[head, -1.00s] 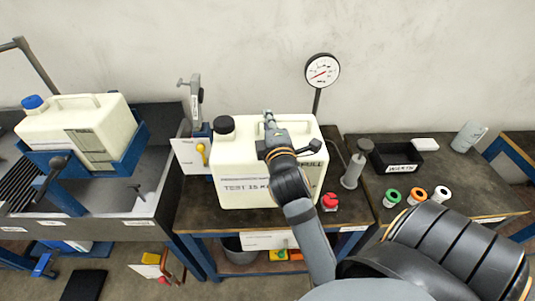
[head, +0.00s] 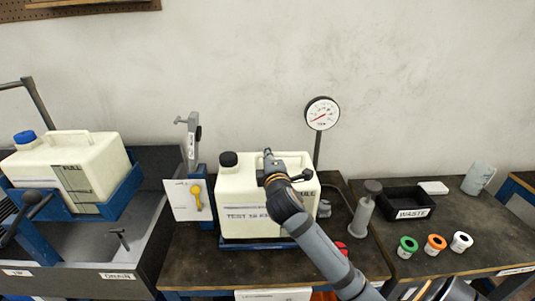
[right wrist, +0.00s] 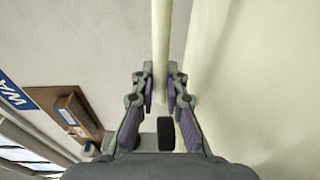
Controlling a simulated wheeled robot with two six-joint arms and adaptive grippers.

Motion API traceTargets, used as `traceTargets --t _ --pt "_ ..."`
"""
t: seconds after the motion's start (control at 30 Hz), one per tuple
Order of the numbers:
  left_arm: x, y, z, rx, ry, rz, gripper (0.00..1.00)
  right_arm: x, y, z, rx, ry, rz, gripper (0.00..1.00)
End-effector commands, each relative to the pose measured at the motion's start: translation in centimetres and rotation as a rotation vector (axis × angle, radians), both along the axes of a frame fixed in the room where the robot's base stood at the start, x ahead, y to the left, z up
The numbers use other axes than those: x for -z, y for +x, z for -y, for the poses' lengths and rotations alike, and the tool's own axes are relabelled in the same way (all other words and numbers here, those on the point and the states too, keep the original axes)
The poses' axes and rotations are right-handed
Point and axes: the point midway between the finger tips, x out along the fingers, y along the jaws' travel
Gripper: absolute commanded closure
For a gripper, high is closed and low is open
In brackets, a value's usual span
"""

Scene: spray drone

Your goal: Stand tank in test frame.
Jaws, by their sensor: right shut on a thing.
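The cream tank (head: 262,213) with a black cap (head: 228,159) stands upright in the head view at the middle of the bench. My right gripper (head: 270,172) is shut on the tank's top handle. In the right wrist view the handle (right wrist: 161,45) runs between the two fingers (right wrist: 160,95), with the tank's pale wall (right wrist: 255,90) at right. A dark blue edge (head: 262,244), apparently the test frame, shows along the tank's bottom. I cannot tell whether the tank rests on it. My left gripper is not in view.
A blue post with a clamp (head: 193,140) and a yellow-handled card (head: 185,200) stand left of the tank. A pressure gauge (head: 322,113) stands behind right, a hand pump (head: 363,212) at right. Farther right are a waste tray (head: 410,204) and coloured caps (head: 435,244). A blue-capped tank (head: 75,165) tilts in a cradle at left.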

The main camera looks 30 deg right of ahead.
Motion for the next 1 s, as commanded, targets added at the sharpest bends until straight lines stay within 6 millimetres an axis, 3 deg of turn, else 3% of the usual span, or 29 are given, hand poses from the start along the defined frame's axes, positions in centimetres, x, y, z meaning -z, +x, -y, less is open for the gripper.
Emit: traceTargets --t 0.23,0.47,0.73,0.97,1.0 --pt "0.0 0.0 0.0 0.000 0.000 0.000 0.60 2.0 1.9 1.0 -0.003 -0.004 0.012 1.00" --pt "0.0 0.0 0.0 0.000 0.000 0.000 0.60 2.6 2.2 1.3 -0.003 -0.004 0.011 1.00" --pt "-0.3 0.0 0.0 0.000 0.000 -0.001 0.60 5.8 2.5 1.3 -0.005 -0.003 0.010 1.00" --pt "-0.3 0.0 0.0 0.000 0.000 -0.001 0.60 6.0 2.4 1.3 -0.005 -0.005 0.011 1.00" --pt "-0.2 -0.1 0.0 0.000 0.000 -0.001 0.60 6.5 2.4 1.4 -0.002 -0.001 0.002 0.87"
